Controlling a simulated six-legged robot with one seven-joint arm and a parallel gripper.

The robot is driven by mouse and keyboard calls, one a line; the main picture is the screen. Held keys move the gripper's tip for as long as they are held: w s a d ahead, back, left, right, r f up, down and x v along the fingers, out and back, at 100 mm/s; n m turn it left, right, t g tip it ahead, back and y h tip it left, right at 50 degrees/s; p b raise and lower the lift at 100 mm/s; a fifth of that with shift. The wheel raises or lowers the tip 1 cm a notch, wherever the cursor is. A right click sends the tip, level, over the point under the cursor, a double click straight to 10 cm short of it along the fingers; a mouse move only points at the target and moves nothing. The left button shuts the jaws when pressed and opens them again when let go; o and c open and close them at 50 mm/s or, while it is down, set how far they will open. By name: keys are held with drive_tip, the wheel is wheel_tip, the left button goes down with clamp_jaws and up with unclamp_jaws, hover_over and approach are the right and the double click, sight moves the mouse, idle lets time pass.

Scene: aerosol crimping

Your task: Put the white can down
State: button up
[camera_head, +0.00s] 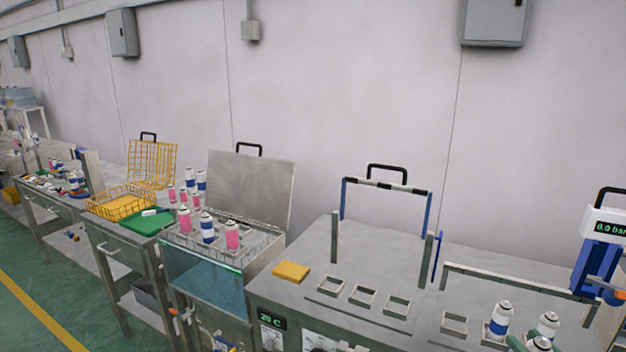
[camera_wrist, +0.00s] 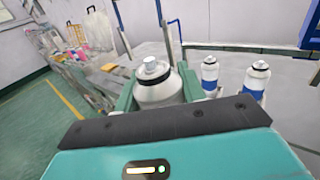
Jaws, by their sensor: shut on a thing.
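The white can (camera_wrist: 160,92) stands between the green fingers of my gripper (camera_wrist: 158,84) in the wrist view, with its pale valve top upward. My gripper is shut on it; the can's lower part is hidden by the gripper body. In the head view the can's top (camera_head: 541,343) shows at the bottom right edge, with a green finger beside it. I cannot tell whether its base touches the bench.
Two white cans with blue bands (camera_wrist: 210,76) (camera_wrist: 257,80) stand close to the right in the wrist view. Empty square holders (camera_head: 362,295) line the steel bench. A yellow block (camera_head: 291,271), a rack of pink and blue cans (camera_head: 232,236) and a pressure gauge unit (camera_head: 603,240) are nearby.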

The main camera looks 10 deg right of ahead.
drive_tip(key=w+a+f+n+g+y, duration=0.1)
drive_tip(key=w+a+f+n+y, duration=0.3)
drive_tip(key=w+a+f, duration=0.95)
drive_tip(key=w+a+f+y, duration=0.2)
drive_tip(key=a+f, duration=0.2)
drive_tip(key=a, duration=0.4)
drive_tip(key=w+a+f+n+g+y, duration=0.1)
drive_tip(key=w+a+f, duration=0.1)
drive_tip(key=a+f, duration=0.3)
drive_tip(key=a, duration=0.3)
drive_tip(key=shift+y, duration=0.4)
drive_tip(key=shift+w+a, duration=0.1)
drive_tip(key=shift+a, duration=0.15)
